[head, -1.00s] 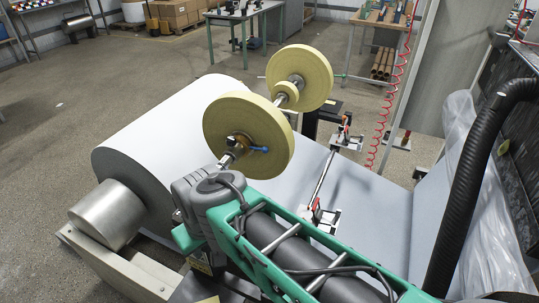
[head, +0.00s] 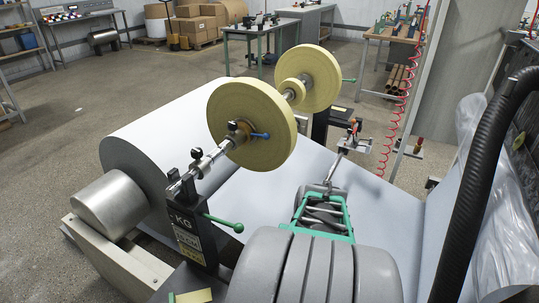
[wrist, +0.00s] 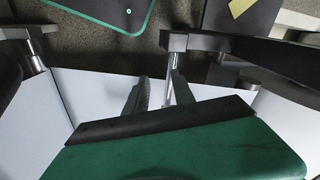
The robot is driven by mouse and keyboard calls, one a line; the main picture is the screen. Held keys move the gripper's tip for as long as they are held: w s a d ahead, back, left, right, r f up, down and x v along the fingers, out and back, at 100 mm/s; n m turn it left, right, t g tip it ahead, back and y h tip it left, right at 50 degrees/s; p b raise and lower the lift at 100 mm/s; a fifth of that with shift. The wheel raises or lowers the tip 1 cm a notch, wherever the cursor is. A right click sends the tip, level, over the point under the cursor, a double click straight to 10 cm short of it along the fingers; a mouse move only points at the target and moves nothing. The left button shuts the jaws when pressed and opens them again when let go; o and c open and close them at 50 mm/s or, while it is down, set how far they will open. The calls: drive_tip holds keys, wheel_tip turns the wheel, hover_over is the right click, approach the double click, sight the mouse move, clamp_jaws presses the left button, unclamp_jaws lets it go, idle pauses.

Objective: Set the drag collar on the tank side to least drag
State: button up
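In the head view a metal shaft (head: 212,160) carries two large yellow rolls, the near one (head: 252,124) and the far one (head: 308,77). I cannot tell which end is the tank side. Any collar behind the far roll is hidden. My gripper shows in the wrist view (wrist: 157,92), its two fingers apart with nothing visibly between them.
A black stand (head: 187,228) with a green lever (head: 224,223) supports the shaft's near end; another green lever (head: 348,80) is at the far end. A large white paper roll (head: 150,135) lies left. A red coiled hose (head: 397,120) and black duct (head: 475,170) stand right.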

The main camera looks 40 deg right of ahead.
wheel_tip(320, 180, down, 3)
drive_tip(key=d+m+t+b, duration=0.1)
drive_tip(key=d+m, duration=0.1)
drive_tip(key=d, duration=0.1)
drive_tip(key=m+t+h+b, duration=0.1)
drive_tip(key=m+t+h, duration=0.4)
drive_tip(key=m+t, duration=1.45)
approach(268, 138)
wheel_tip(268, 138, up, 4)
drive_tip(key=m+g, duration=0.5)
drive_tip(key=x, duration=0.8)
drive_tip(key=shift+a, duration=0.25)
drive_tip(key=shift+f, duration=0.1)
clamp_jaws()
